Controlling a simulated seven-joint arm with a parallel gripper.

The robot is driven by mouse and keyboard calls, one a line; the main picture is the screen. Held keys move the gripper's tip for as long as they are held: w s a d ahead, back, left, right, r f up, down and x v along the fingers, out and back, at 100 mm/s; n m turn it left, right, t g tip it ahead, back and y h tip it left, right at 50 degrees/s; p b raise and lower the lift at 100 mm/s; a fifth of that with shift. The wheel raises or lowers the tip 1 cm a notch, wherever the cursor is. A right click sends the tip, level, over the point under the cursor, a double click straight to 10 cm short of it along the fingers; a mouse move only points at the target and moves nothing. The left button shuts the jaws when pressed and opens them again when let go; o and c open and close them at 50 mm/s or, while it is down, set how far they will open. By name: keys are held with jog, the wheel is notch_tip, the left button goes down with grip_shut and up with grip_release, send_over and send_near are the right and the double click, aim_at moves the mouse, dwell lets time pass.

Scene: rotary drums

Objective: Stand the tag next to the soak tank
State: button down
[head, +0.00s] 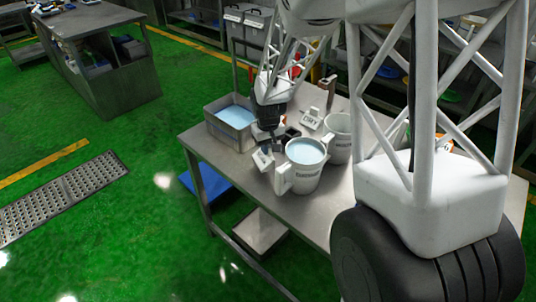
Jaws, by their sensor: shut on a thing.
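A small white tag (263,159) with dark marking shows at the left part of the metal table, tilted. My gripper (268,142) points down and is shut on this tag, just left of a white handled pail. Whether the tag touches the table is too small to tell. The soak tank, seemingly the grey rectangular tub with pale blue liquid (232,116), stands at the table's back left corner, behind and left of the tag. A second white lettered tag (311,121) stands behind the pails.
The white pail with blue liquid (303,172) stands close right of the held tag. Another white pail (338,148) is behind it. The metal table (215,152) has a bare strip along its left front edge. My arm hides the table's right part.

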jog(key=shift+f, duration=1.65)
jog(key=shift+f, duration=0.15)
jog(key=c, duration=1.1)
grip_release()
jog(key=shift+r, duration=0.2)
jog(key=shift+r, duration=6)
jog(key=shift+d+r, duration=0.1)
